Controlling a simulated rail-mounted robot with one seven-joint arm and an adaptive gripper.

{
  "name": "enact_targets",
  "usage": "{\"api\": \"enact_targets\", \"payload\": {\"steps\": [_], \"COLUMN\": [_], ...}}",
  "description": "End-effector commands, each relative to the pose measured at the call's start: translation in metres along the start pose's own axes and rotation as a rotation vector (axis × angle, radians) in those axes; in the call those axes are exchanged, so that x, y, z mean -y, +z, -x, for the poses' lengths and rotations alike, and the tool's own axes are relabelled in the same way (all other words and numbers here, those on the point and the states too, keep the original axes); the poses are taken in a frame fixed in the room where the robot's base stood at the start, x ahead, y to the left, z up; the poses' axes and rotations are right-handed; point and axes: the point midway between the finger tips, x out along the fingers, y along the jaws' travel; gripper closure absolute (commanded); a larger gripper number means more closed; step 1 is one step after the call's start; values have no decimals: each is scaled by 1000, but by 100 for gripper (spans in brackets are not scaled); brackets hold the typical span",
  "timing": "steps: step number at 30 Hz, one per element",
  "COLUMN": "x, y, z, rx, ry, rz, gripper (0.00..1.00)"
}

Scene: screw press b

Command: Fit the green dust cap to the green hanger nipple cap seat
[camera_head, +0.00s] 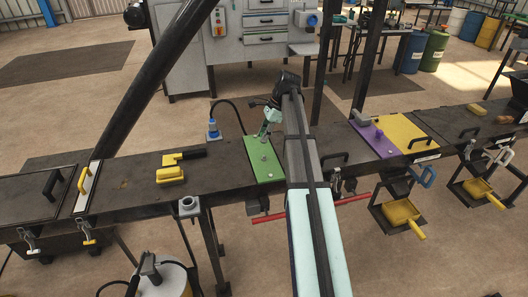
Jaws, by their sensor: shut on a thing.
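A green plate (279,176) lies on the dark bench in the middle of the head view. Small grey fittings (267,172) stand on it. My gripper (265,134) is over the back part of the plate, pointing down, near an upright fitting there. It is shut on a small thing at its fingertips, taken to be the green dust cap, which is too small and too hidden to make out. I cannot tell which fitting is the cap seat, or whether the held thing touches it.
A blue fitting (213,130) with a black hose stands behind and left of the plate. A yellow tool (171,174) lies farther left. Purple (374,139) and yellow (407,131) plates lie right. A red bar (341,206) runs below the bench front. A dark post slants at upper left.

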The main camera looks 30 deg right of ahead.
Motion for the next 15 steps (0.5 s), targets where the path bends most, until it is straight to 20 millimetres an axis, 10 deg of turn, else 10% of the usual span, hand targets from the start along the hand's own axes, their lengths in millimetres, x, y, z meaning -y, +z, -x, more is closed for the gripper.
{"api": "enact_targets", "payload": {"steps": [15], "x": [0], "y": [-13], "z": [-31], "rx": [0], "ry": [1], "rz": [-1], "gripper": [100]}}
